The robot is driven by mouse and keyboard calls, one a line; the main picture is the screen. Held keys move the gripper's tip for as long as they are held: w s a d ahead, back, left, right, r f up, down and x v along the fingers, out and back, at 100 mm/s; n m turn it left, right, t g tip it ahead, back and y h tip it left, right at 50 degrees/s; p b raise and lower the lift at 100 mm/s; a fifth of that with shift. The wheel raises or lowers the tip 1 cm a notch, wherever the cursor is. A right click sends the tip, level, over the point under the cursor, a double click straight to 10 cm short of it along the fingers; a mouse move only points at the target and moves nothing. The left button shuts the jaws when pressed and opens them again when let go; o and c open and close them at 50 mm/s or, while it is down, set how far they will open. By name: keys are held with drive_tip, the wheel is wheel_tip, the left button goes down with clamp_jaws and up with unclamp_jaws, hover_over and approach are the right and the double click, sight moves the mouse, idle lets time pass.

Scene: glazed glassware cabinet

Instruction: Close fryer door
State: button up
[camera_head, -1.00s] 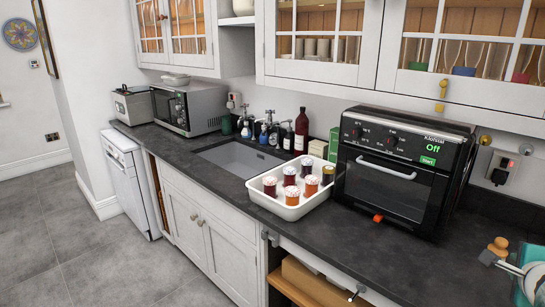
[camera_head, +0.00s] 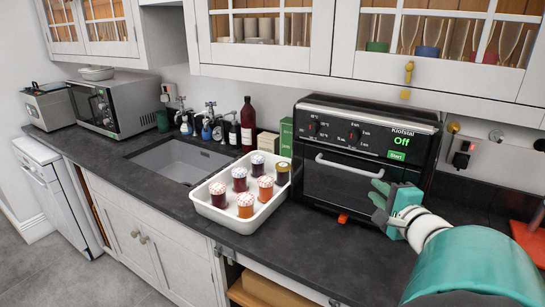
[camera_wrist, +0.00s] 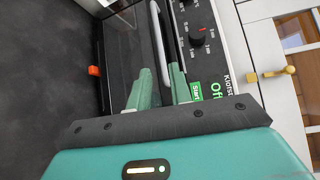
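The fryer (camera_head: 366,130) is a black box on the counter, with its display reading Off. Its glass door (camera_head: 338,182) stands upright at the front and looks flush or nearly flush; I cannot tell whether a small gap remains. A pale bar handle (camera_head: 345,167) crosses the upper door and also shows in the wrist view (camera_wrist: 158,45). My gripper (camera_head: 376,194) is at the door's right side, near the handle's right end. In the wrist view my gripper (camera_wrist: 160,80) has its two green fingers apart, with the handle seen between them; contact is unclear.
A white tray (camera_head: 232,222) of several jars stands left of the fryer, beside the sink (camera_head: 178,162). An orange piece (camera_head: 343,218) sits at the fryer's lower front. Wall cabinets (camera_head: 440,85) hang above. Counter in front of the fryer is clear.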

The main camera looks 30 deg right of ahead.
sight(351, 170)
drive_tip(key=x, duration=1.3)
drive_tip(key=shift+w, duration=0.1)
clamp_jaws()
